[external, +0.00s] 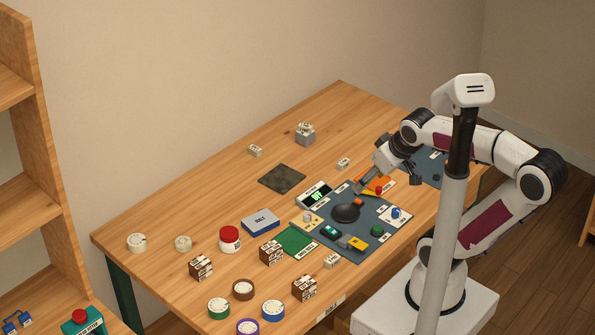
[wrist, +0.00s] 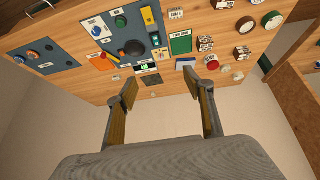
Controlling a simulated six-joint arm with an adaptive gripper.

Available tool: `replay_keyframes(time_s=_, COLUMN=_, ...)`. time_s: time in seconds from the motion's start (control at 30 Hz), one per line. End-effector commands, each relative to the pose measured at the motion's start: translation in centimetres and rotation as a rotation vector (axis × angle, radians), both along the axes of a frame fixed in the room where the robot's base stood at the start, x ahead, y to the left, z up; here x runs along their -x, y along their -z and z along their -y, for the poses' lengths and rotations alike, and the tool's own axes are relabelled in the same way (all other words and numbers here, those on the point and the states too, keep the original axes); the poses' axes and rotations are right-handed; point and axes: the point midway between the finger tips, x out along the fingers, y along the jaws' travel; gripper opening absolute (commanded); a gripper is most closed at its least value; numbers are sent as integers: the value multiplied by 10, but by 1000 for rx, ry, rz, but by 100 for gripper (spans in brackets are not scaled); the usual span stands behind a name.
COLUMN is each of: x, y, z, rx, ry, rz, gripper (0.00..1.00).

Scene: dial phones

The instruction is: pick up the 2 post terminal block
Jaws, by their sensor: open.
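Several small blocks that could be terminal blocks lie on the table, with labels too small to read. Small white blocks are at the back left (external: 255,150), near the middle (external: 343,163) and at the front (external: 331,260). Dark brown blocks with white tops are at the left front (external: 200,267), beside the green board (external: 271,252) and at the front edge (external: 304,288). I cannot tell which is the 2 post one. My gripper (external: 358,187) is above the blue-grey mat, empty. In the wrist view my gripper (wrist: 165,88) has its fingers wide apart.
The blue-grey mat (external: 365,250) holds switches, buttons and a dark round object (external: 346,212). A grey block (external: 305,133) and a dark square plate (external: 282,178) stand behind. A blue box (external: 260,222), red-lidded jar (external: 230,239) and tape rolls (external: 273,310) are left and front. The back left table is fairly clear.

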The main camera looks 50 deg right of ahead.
Motion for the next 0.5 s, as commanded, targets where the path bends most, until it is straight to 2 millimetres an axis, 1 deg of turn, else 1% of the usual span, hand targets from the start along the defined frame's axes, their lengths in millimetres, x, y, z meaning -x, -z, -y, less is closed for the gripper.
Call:
replay_keyframes(time_s=0.2, x=-44, y=0, z=33, rx=62, ry=46, rz=41, gripper=52)
replay_keyframes(time_s=0.5, x=-100, y=5, z=81, rx=142, ry=84, rz=105, gripper=52)
